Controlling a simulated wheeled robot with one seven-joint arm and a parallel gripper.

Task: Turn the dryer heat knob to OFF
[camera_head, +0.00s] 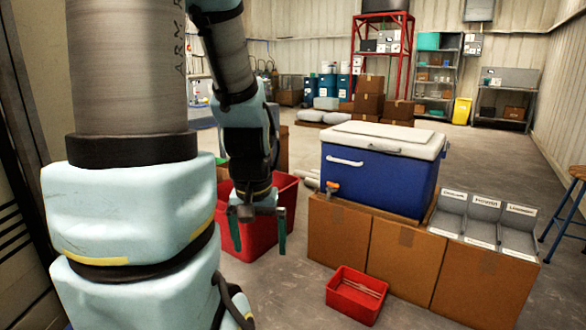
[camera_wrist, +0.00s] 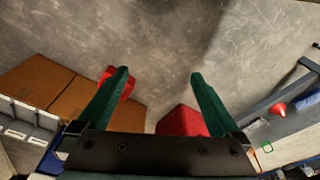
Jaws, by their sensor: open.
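My gripper (camera_head: 259,234) hangs pointing down in the head view, left of the middle, in front of a large red bin. It is open and empty. In the wrist view its two green fingers (camera_wrist: 159,76) stand wide apart over bare grey floor, with nothing between the tips. I cannot make out a dryer or its heat knob in either view.
The red bin (camera_head: 285,187) stands behind my gripper. Right of it, a blue cooler (camera_head: 372,186) and grey labelled bins (camera_head: 487,217) rest on cardboard boxes (camera_head: 397,256). A small red tray (camera_head: 341,303) lies before them. A stool (camera_head: 579,172) stands far right.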

